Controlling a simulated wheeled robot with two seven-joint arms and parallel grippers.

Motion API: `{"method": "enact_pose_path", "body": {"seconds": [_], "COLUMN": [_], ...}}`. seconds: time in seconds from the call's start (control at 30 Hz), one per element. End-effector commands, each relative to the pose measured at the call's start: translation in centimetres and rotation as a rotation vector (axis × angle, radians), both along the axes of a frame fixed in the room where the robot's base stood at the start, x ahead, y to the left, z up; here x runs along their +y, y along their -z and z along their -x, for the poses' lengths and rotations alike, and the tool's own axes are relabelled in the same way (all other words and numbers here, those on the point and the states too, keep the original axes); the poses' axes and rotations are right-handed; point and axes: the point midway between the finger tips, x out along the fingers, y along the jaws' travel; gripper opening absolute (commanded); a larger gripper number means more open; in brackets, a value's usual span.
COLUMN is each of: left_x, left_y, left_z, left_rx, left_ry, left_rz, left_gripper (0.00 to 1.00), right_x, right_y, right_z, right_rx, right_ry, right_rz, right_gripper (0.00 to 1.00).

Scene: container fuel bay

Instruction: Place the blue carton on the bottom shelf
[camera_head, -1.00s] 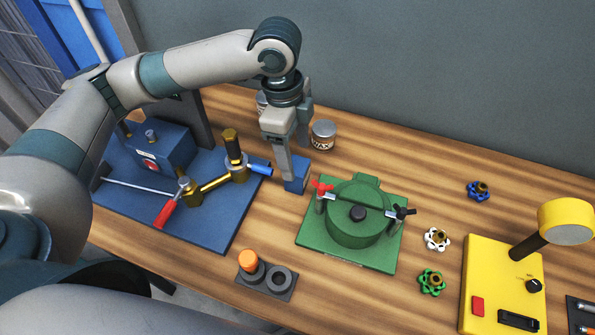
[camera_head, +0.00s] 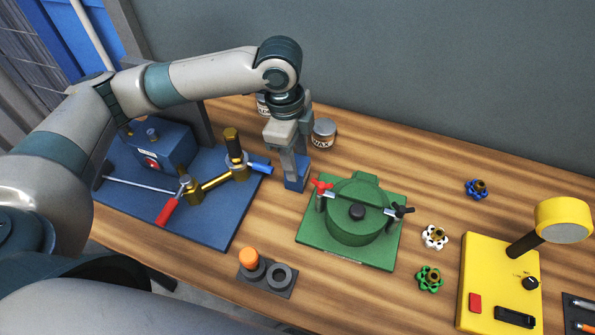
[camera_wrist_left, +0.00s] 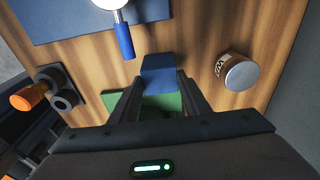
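The blue carton (camera_head: 296,181) is a small upright block on the wooden table, between the blue plate and the green device. My left gripper (camera_head: 295,164) points down over it, one finger on each side. In the left wrist view, the blue carton (camera_wrist_left: 159,72) sits between the tips of the left gripper (camera_wrist_left: 160,80), which look closed against its sides. Any lift off the table is too small to tell. I see no shelf in either view. My right gripper is out of view.
A green device (camera_head: 355,215) stands close right of the carton. A blue plate (camera_head: 215,225) with a brass lever fixture is to the left. A labelled tin (camera_head: 323,132) stands just behind. An orange-topped holder (camera_head: 265,272) is in front. A yellow unit (camera_head: 500,285) stands far right.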

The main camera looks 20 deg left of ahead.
Motion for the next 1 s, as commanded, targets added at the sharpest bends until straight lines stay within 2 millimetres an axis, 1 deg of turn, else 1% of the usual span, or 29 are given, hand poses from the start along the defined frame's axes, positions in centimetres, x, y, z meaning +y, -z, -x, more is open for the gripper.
{"method": "enact_pose_path", "body": {"seconds": [0.03,0.07,0.27,0.47,0.57,0.9,1.0], "left_x": [0.0,0.0,0.0,-0.1,-0.1,0.0,0.0], "left_y": [0.0,0.0,-0.1,-1.2,-2.5,-8.0,-9.1], "left_z": [0.0,0.0,0.0,-0.1,-0.1,-0.1,-0.1], "left_rx": [0.000,0.000,-0.001,-0.002,-0.004,-0.004,-0.003], "left_ry": [0.000,0.000,0.000,0.000,0.002,0.000,0.000], "left_rz": [0.000,0.000,0.000,0.002,0.001,0.002,0.001], "left_gripper": [0.07,0.02,0.02,0.02,0.02,0.02,0.02], "right_x": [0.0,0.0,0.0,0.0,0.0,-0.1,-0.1], "right_y": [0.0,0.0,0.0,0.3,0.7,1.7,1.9], "right_z": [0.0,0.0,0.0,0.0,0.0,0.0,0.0], "right_rx": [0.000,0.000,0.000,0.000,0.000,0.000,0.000], "right_ry": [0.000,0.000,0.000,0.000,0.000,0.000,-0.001], "right_rz": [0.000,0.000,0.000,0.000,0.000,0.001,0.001], "right_gripper": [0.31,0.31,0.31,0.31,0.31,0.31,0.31]}}
